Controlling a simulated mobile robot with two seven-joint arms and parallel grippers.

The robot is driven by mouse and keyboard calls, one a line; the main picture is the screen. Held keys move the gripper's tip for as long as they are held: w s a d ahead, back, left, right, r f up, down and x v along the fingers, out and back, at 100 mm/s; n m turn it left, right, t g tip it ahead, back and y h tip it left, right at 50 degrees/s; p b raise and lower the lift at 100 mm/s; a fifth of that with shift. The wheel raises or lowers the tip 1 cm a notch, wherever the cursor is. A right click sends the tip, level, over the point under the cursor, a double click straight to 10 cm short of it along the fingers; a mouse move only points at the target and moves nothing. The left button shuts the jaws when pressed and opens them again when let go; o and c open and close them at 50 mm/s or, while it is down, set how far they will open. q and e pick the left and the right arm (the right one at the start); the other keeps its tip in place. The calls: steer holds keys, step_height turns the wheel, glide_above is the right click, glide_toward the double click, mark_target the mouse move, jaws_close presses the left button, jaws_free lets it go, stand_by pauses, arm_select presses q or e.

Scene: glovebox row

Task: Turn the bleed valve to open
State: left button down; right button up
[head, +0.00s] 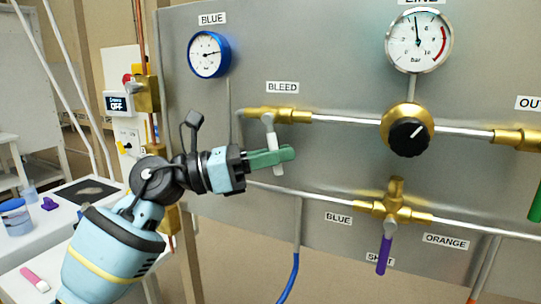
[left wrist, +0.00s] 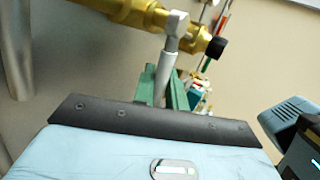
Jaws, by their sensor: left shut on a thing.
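The bleed valve (head: 280,115) is a brass fitting on the grey panel, under the "BLEED" label (head: 282,88). Its white lever (head: 272,141) hangs down, nearly vertical, across the pipe line. My left gripper (head: 285,155) has green fingers shut on the lower part of this lever. In the left wrist view the lever (left wrist: 166,70) runs down between the green fingers (left wrist: 162,88), with the brass valve body (left wrist: 130,12) behind it. The fingers hide part of the lever. My right gripper is not in view.
A blue-rimmed gauge (head: 208,55) is above left and a line gauge (head: 419,41) above right. A black regulator knob (head: 409,136) and a purple-handled valve (head: 384,254) are to the right. A side table (head: 75,212) with a jar (head: 16,218) stands at left.

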arm_select(q)
steer(key=shift+s+d+r+n+t+h, duration=0.15)
steer(key=shift+d+n+t+h, duration=0.25)
steer(key=shift+n+h, duration=0.2)
steer(key=shift+s+d+r+n+t+h, duration=0.15)
steer(key=shift+d+n+t+h, duration=0.1)
steer(key=shift+n+t+h, duration=0.3)
steer(key=shift+s+d+r+n+t+h, duration=0.15)
steer(key=shift+d+n+t+h, duration=0.25)
steer(key=shift+n, duration=0.35)
steer(key=c, duration=1.5)
jaws_free()
steer(key=b+v, duration=0.1)
steer(key=v, duration=0.7)
steer(key=shift+b, duration=0.35)
steer(key=shift+c, duration=0.4)
